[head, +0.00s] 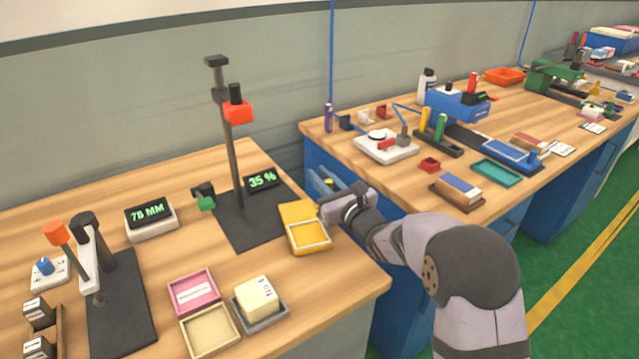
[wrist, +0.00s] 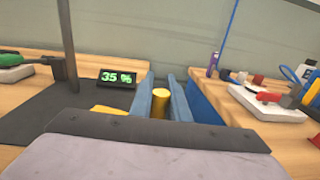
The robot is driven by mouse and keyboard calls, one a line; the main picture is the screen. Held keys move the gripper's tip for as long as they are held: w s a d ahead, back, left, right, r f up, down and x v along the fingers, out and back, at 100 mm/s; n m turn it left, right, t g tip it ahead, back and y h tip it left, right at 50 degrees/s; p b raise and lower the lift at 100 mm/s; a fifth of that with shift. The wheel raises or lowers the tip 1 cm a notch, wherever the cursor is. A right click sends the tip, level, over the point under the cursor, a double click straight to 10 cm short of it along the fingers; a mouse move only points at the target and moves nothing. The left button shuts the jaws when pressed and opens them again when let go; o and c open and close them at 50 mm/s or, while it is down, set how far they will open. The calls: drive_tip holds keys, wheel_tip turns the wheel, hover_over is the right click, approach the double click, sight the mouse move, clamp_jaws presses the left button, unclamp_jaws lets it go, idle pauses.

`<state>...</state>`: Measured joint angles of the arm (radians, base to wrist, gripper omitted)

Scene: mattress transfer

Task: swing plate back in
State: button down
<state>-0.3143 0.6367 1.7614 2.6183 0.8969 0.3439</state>
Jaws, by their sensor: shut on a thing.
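The yellow plate (head: 293,213) lies at the right front edge of a black base, reaching past it onto the bench. It has a pale square frame on its near part. My gripper (head: 322,184) is at the plate's right far side, above the bench edge. In the wrist view its two blue fingers (wrist: 163,93) stand either side of a yellow round post (wrist: 160,104) and are shut on it. Part of the yellow plate (wrist: 107,111) shows low and left of the fingers. How the post joins the plate is hidden.
A stand (head: 237,150) with an orange head rises from the black base (head: 245,226). A display (head: 261,179) reading 35 % stands behind the plate. A pink tray (head: 207,310) and a cream block (head: 256,296) lie nearer. A gap separates the two benches.

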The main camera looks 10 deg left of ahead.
drive_tip(key=shift+s+d+f+m+t+h+b, duration=0.15)
drive_tip(key=shift+m+t+h+b, duration=0.55)
drive_tip(key=shift+b, duration=3.5)
drive_tip(key=shift+s+b, duration=0.15)
drive_tip(key=shift+b, duration=1)
drive_tip(key=shift+s+d+h+b, duration=0.1)
drive_tip(key=shift+s+h+b, duration=0.25)
drive_tip(key=shift+b, duration=0.45)
drive_tip(key=shift+w+r, duration=0.1)
drive_tip(key=shift+r, duration=0.1)
drive_tip(key=c, duration=1.7)
unclamp_jaws()
drive_tip(key=shift+d, duration=0.1)
drive_tip(key=shift+v, duration=3.7)
